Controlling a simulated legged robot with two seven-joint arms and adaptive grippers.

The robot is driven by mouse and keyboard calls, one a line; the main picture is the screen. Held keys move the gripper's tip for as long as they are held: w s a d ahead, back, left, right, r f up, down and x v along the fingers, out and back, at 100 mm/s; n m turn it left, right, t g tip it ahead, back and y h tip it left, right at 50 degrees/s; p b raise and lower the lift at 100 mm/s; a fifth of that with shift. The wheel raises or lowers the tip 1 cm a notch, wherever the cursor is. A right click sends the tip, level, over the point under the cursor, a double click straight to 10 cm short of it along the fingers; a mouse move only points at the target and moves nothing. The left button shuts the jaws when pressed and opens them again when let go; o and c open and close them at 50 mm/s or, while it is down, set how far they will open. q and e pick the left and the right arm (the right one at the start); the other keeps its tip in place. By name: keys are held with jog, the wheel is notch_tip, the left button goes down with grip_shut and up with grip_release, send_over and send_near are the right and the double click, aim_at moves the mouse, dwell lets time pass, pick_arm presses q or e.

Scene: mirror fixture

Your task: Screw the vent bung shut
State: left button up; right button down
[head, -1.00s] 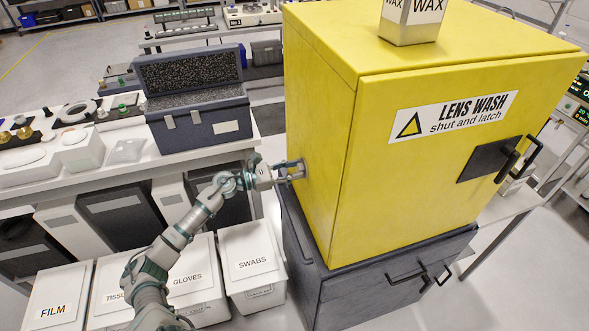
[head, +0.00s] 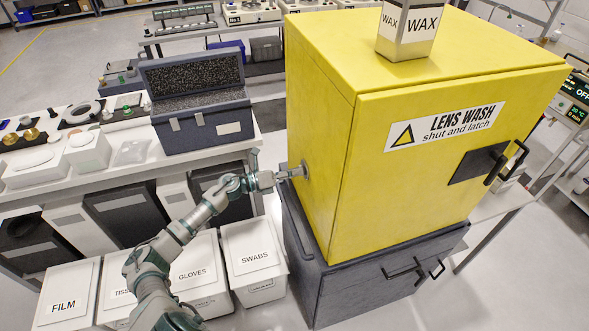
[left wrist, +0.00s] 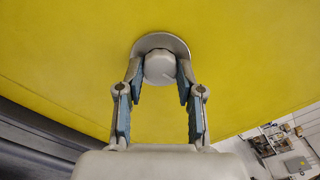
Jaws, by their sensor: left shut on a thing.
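The vent bung (left wrist: 160,68) is a round grey knob in a grey collar (left wrist: 161,41) on the yellow wall, seen in the left wrist view. In the head view the collar (head: 305,169) sits on the left side of the yellow lens wash cabinet (head: 329,140). My left gripper (head: 293,172) reaches it from the left. In the left wrist view its two blue-padded fingers (left wrist: 160,90) stand either side of the bung, shut on it. How deep the bung sits cannot be told. My right gripper is not in view.
A square WAX tin (head: 407,35) stands on the cabinet. The dark base unit (head: 375,270) is below it. White bins, including SWABS (head: 254,258), stand below my left arm. An open foam-lined case (head: 203,122) lies on the bench behind the arm.

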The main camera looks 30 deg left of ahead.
pick_arm(q)
jog(key=shift+s+f+n+p, duration=0.15)
jog(key=shift+n+p, duration=2.45)
jog(key=shift+n, duration=1.35)
jog(key=shift+f+n+p, duration=0.15)
jog(key=shift+n+p, duration=2.4)
jog(key=shift+n, duration=1.4)
jog(key=o, duration=1.1)
jog(key=shift+f, duration=0.1)
jog(key=shift+o, duration=0.3)
jog(key=shift+a, duration=0.15)
jog(key=shift+a, duration=0.1)
jog(key=shift+a, duration=0.1)
